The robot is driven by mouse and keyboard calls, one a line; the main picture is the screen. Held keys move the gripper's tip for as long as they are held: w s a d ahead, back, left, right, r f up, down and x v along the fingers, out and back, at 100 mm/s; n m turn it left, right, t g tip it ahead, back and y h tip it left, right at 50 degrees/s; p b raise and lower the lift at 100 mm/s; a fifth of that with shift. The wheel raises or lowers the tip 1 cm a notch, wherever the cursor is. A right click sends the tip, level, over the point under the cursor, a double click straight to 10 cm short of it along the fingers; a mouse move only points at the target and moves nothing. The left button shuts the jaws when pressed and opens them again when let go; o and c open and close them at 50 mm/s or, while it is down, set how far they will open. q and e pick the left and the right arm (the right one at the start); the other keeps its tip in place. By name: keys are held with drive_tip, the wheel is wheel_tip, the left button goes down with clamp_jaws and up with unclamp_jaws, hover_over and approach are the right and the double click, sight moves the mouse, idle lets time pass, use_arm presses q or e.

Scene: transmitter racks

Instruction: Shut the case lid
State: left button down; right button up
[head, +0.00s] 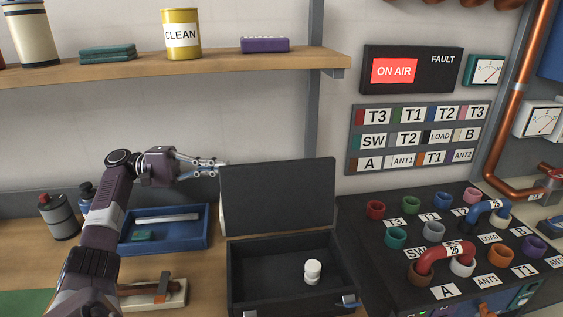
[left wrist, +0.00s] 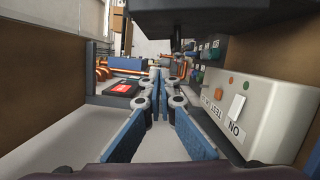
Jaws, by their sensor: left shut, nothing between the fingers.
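The black case (head: 290,296) stands open on the bench, with a small white jar (head: 312,271) inside it. Its lid (head: 278,196) stands up at the back, leaning slightly backward. My left gripper (head: 222,164) is shut and empty, with its fingertips at the lid's upper left corner. I cannot tell whether they touch the lid. The left gripper's fingers also show in the left wrist view (left wrist: 162,76), close together with nothing between them. My right gripper is not in view.
A blue tray (head: 205,240) lies left of the case. The patch panel (head: 375,270) with coloured sockets and two plugged links stands close on the right. A wooden shelf (head: 200,68) with tins hangs above. The left wrist view shows a pale switch box (left wrist: 250,110).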

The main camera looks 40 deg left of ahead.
sight(263, 171)
use_arm(q)
drive_tip(key=p+x, duration=0.2)
drive_tip(key=x, duration=0.1)
drive_tip(key=s+d+p+x, duration=0.1)
drive_tip(key=x, duration=0.3)
drive_tip(key=s+r+p+x, duration=0.1)
drive_tip(key=p+x, duration=0.1)
drive_tip(key=x, duration=0.2)
drive_tip(key=shift+w+d+p, duration=0.1)
drive_tip(key=shift+d+p, duration=0.15)
drive_tip(key=shift+p, duration=0.05)
drive_tip(key=shift+s+d, duration=0.2)
drive_tip(key=shift+d, duration=0.25)
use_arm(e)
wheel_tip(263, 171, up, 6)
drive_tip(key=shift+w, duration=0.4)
use_arm(q)
drive_tip(key=shift+s, duration=0.1)
